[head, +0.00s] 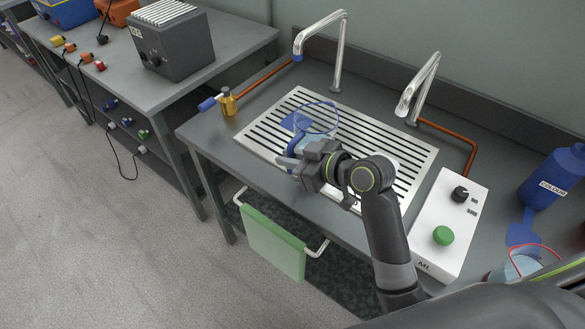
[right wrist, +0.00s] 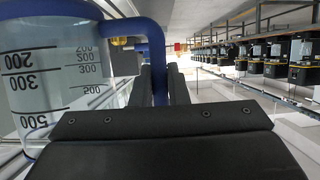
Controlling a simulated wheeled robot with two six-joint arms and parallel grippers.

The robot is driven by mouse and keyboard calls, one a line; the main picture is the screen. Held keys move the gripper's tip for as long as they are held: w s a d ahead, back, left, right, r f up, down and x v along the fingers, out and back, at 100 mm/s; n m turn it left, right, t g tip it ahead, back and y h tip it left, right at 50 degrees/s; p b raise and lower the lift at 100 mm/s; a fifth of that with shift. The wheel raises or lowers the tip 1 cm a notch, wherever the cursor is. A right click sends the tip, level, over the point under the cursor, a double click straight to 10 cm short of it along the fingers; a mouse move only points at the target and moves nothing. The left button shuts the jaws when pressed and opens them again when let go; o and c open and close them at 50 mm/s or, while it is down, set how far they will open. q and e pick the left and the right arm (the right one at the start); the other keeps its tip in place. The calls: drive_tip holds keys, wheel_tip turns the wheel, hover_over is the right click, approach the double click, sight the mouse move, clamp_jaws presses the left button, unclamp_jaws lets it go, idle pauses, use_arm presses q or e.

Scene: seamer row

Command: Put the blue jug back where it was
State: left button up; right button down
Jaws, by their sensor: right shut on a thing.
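The blue jug (head: 309,142) is a clear measuring jug with a blue rim and a blue handle. It is over the slatted metal drain grate (head: 420,153) in the head view, below the left tap. I cannot tell whether its base touches the grate. My right gripper (head: 301,165) is shut on its handle. In the right wrist view the jug's graduated wall (right wrist: 50,75) fills the left side, and the blue handle (right wrist: 156,60) runs down between the fingers. The gripper hides part of the jug in the head view. My left gripper is not in view.
Two curved taps (head: 338,55) (head: 418,88) stand behind the grate. A white control box (head: 447,222) with a green button is right of it. A red-rimmed jug (head: 513,268) and a blue bottle (head: 553,178) stand far right. A green cloth (head: 273,243) hangs in front.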

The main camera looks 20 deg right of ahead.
wheel_tip(320, 180, down, 3)
drive_tip(key=shift+f, duration=0.3)
drive_tip(key=c, duration=1.9)
unclamp_jaws()
drive_tip(key=shift+f, duration=0.2)
drive_tip(key=o, duration=0.5)
drive_tip(key=shift+r, duration=0.1)
